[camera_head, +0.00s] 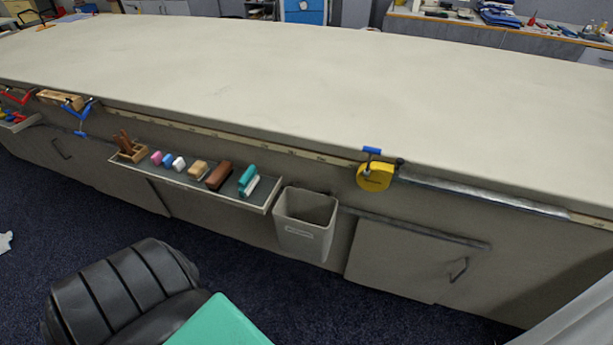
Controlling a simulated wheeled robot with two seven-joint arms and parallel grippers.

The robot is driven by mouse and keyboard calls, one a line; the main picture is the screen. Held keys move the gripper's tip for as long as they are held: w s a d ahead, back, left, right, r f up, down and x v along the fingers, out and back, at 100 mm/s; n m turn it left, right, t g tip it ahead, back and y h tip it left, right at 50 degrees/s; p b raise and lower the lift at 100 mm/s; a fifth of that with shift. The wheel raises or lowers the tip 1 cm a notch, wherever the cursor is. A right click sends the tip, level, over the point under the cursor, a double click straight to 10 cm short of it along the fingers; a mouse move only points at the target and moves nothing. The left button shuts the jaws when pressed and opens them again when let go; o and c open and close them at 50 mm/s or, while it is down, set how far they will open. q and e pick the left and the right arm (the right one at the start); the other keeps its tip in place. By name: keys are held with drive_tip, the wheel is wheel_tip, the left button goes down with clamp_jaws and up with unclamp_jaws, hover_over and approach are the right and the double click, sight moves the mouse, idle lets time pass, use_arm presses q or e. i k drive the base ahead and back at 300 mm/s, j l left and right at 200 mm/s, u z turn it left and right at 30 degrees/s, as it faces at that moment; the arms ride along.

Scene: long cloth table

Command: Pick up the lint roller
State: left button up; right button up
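I cannot make out a lint roller for certain. A narrow shelf (228,193) on the front of the long table holds several small items. At its right end is a teal-and-white item (249,181), shaped like a brush or roller; it is too small to tell which. To its left lie a dark brown block-like item (218,175) and a tan one (197,168). Neither of my grippers is in view.
A grey bin (306,222) hangs right of the shelf, and a yellow tape measure (375,177) hangs at the edge. A black padded chair (120,290) and a teal panel (220,325) stand in front.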

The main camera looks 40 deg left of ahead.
sight(250, 179)
drive_tip(key=u, duration=1.75)
drive_tip(key=j, duration=0.25)
drive_tip(key=i+z, duration=0.05)
